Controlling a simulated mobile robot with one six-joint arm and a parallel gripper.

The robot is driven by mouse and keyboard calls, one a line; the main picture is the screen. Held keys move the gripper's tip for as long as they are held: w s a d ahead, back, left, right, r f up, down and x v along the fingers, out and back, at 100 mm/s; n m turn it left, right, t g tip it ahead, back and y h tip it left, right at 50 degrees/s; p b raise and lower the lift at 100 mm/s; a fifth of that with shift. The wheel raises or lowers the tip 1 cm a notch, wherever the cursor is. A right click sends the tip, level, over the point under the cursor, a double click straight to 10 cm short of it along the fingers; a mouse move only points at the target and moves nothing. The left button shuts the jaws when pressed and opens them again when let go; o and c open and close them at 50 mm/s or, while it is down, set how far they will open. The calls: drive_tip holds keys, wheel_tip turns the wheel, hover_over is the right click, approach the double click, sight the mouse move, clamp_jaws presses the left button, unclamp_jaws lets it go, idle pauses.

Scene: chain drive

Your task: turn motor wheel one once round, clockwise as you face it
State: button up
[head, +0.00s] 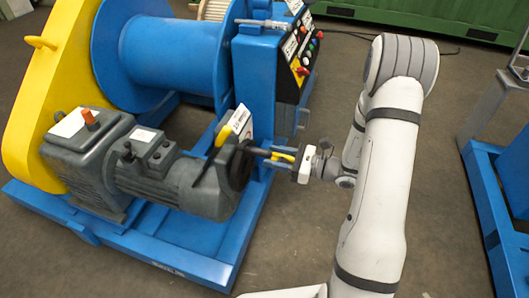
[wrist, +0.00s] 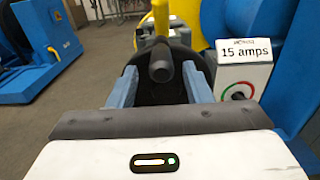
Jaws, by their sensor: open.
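The motor wheel is a dark disc at the near end of the grey motor (head: 185,180); it shows edge-on in the head view (head: 241,168) and face-on in the wrist view (wrist: 158,95). A dark round-ended knob (wrist: 161,68) stands out from it towards the camera. My gripper (head: 268,153) points at the wheel from the right. In the wrist view its two blue fingers (wrist: 161,84) are apart, one on each side of the knob, with gaps visible. I cannot tell whether the fingertips touch the wheel. No number shows on it.
A white sign reading 15 amps (wrist: 244,52) and its dial stand right of the fingers. A yellow lever (head: 223,135) rises behind the wheel. The blue control cabinet (head: 255,75) and drum (head: 170,55) lie behind.

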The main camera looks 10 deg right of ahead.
drive_tip(key=shift+v, duration=1.65)
drive_tip(key=s+a+r+n+g+h+p, duration=0.3)
drive_tip(key=s+r+n+g+p, duration=0.25)
drive_tip(key=r, duration=0.25)
drive_tip(key=s+a+r+n+g+h+p, duration=0.3)
drive_tip(key=s+r+n+g+p, duration=0.15)
drive_tip(key=s+r+n, duration=0.35)
drive_tip(key=s+d+r+n+t+h+p, duration=0.2)
drive_tip(key=d+r+n+h+p, duration=0.2)
drive_tip(key=r, duration=0.5)
drive_tip(key=s+d+r+n+t+h+p, duration=0.3)
drive_tip(key=d+r+n+h+p, duration=0.1)
drive_tip(key=r, duration=0.5)
drive_tip(key=n+h+p, duration=0.1)
drive_tip(key=h+p, duration=0.1)
drive_tip(key=shift+p, duration=0.3)
drive_tip(key=shift+s+d+r, duration=0.1)
drive_tip(key=shift+d, duration=0.05)
drive_tip(key=shift+c, duration=0.4)
